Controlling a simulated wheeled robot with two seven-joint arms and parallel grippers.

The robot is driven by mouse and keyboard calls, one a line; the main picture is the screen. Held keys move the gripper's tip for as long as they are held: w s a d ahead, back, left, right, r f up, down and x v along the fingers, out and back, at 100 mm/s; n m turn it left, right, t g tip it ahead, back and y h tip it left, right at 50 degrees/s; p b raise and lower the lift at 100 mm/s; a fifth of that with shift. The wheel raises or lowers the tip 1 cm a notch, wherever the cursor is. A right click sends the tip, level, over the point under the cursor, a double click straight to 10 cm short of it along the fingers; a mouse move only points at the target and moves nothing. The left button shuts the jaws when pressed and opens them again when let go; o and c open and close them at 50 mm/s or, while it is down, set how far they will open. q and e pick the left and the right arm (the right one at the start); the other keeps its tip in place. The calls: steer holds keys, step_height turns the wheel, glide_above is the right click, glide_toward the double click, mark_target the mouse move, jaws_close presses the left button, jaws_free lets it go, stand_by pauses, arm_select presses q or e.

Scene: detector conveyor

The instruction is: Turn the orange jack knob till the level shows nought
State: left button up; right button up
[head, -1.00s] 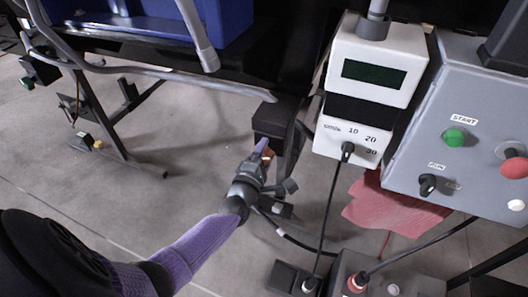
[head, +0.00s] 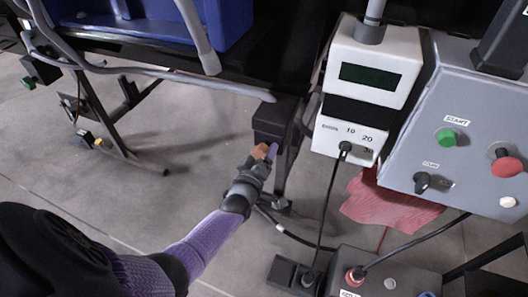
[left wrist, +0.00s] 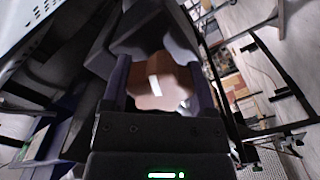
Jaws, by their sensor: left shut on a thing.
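The orange jack knob (head: 260,151) is at the end of my left arm, below the dark block under the conveyor frame. In the left wrist view the knob (left wrist: 158,82) is brownish orange, lobed, with a white mark on its face. My left gripper (head: 266,155) is shut on it, with one finger on each side in the wrist view (left wrist: 160,90). In the head view the gripper covers part of the knob. I cannot make out a level reading. My right gripper is not in view.
A white detector unit (head: 392,44) with a dark green display (head: 370,76) stands to the right. Beside it is a grey control box (head: 455,105) with a green START button and red knob. Black cables hang below. A red cloth (head: 390,203) lies beneath. Open floor is at left.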

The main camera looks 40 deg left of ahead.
arm_select(q)
steer(key=m, duration=0.4)
steer(key=shift+f, duration=0.1)
steer(key=shift+a+m+p, duration=0.15)
steer(key=shift+m+p, duration=0.2)
steer(key=shift+m, duration=0.85)
steer(key=o, duration=1.1)
steer(key=shift+o, duration=0.2)
steer(key=p+v, duration=0.4)
steer(key=v, duration=0.6)
